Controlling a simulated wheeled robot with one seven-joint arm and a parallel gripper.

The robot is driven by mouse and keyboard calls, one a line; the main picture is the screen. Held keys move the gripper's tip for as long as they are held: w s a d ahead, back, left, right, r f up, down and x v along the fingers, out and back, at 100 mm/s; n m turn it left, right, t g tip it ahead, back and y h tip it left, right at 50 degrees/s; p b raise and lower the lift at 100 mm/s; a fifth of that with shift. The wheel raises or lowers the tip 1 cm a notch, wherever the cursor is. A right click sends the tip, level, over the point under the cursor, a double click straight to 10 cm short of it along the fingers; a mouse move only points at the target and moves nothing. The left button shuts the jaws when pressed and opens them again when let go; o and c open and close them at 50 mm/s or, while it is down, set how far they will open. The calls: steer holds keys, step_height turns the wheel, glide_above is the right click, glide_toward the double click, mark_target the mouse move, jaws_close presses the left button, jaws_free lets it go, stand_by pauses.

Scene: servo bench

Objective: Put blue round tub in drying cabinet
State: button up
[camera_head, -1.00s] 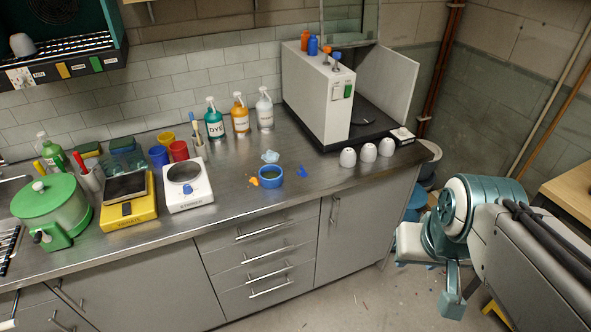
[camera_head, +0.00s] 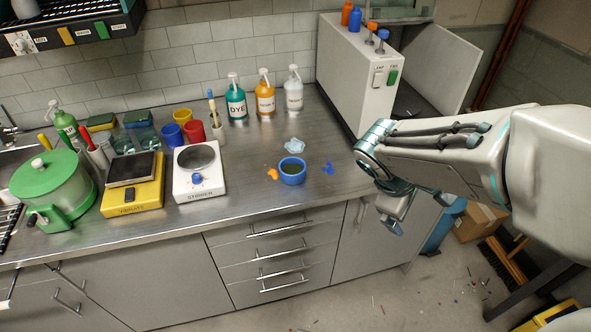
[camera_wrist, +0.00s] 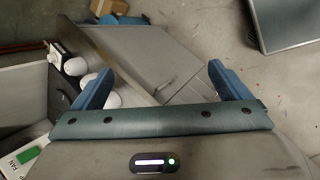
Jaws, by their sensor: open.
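The blue round tub (camera_head: 292,171) stands upright on the steel bench, with dark contents inside. My gripper (camera_head: 392,220) is to the right of the tub, past the bench's front edge, and apart from it. In the wrist view my gripper (camera_wrist: 162,85) has its two blue fingers spread with nothing between them; the tub is not in that view. No label names the drying cabinet. A dark cabinet (camera_head: 85,30) with a wire rack shows partly at the upper left, cut off by the frame. A white-sided booth (camera_head: 350,75) with LAMP and green switches stands at the right.
A pale blue splat (camera_head: 294,146), an orange splat (camera_head: 272,173) and a blue splat (camera_head: 328,168) lie around the tub. A white stirrer (camera_head: 199,175) stands to its left. White domes (camera_wrist: 88,78) show in the wrist view.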

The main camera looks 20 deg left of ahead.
steer(key=w+a+f+n+t+h+b, duration=0.1)
steer(key=w+a+f+n+t, duration=0.1)
steer(key=w+a+f+n, duration=0.35)
steer(key=n+t+y+b, duration=0.2)
steer(key=n+t+y, duration=0.35)
steer(key=n, duration=0.95)
glide_toward(287, 177)
steer(key=shift+s+a+f+t+h, duration=0.15)
steer(key=shift+f+t+h, duration=0.25)
steer(key=shift+f+t, duration=0.05)
steer(key=shift+s+a+f+t+h, duration=0.15)
steer(key=shift+s+f+t+h, duration=0.05)
steer(key=shift+f+t+h, duration=0.25)
steer(key=shift+w+a+f+n, duration=0.15)
steer(key=shift+a+f+n, duration=0.05)
steer(key=shift+n, duration=0.15)
steer(key=x, duration=0.8)
steer(key=shift+a+r, duration=0.1)
steer(key=shift+r, duration=0.05)
steer(key=shift+r+p+x, duration=0.2)
steer(key=shift+p+x, duration=0.3)
steer(key=shift+x, duration=0.85)
steer(key=shift+r+p+x, duration=0.2)
steer(key=shift+p+x, duration=0.3)
steer(key=shift+x, duration=0.9)
steer(key=shift+w, duration=0.15)
steer(key=c, duration=1.2)
